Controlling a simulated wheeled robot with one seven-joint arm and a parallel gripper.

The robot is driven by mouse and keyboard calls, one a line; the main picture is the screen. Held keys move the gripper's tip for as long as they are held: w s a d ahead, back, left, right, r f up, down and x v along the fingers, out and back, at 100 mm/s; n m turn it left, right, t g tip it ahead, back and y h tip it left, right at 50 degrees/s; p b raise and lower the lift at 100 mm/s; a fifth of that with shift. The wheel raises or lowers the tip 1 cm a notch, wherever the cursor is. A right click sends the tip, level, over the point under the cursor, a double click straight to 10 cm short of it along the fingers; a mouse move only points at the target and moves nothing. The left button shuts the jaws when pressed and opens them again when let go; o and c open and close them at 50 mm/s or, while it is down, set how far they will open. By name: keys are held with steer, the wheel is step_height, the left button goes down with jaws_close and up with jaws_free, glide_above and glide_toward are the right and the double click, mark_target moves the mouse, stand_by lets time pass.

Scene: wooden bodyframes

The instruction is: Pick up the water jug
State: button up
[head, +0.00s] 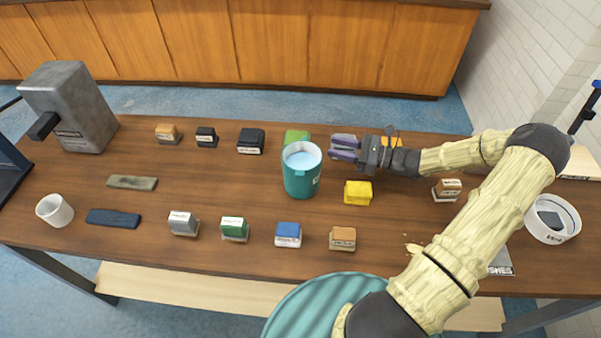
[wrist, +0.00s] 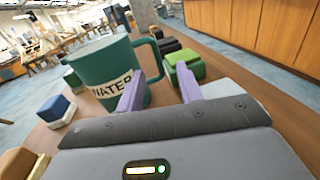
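The water jug (head: 301,180) is a teal cup-like vessel with pale blue water inside, standing upright on the wooden table. In the wrist view, the jug (wrist: 105,68) shows a white "WATER" label and a handle on its right side. My gripper (head: 338,147) is just right of the jug in the head view, pointing left towards it. In the wrist view, my gripper's (wrist: 160,78) two purple fingers are apart, with the lower handle showing between them in the picture. I cannot tell whether the handle is within the fingers' reach. The left finger overlaps the jug's side.
A green block (head: 297,136) stands behind the jug and a yellow block (head: 357,193) to its front right. Several other small blocks, a white cup (head: 54,210) and a grey machine (head: 70,105) are on the table (head: 150,240). Bare table lies left of the jug.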

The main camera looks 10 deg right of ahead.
mark_target(313, 146)
steer(key=shift+w+f, duration=0.15)
steer(key=shift+w, duration=0.05)
steer(key=shift+s, duration=0.1)
steer(key=shift+a, duration=0.4)
steer(key=shift+w+a+p, duration=0.3)
steer(key=shift+a+p, duration=0.05)
steer(key=shift+a, duration=0.25)
steer(key=shift+s+p+x, duration=0.15)
steer(key=shift+p+x, duration=0.3)
steer(key=shift+x, duration=0.9)
steer(key=shift+s+p+x, duration=0.1)
steer(key=shift+p+x, duration=0.3)
steer(key=shift+x, duration=0.95)
steer(key=shift+a+f, duration=0.1)
steer(key=shift+f, duration=0.05)
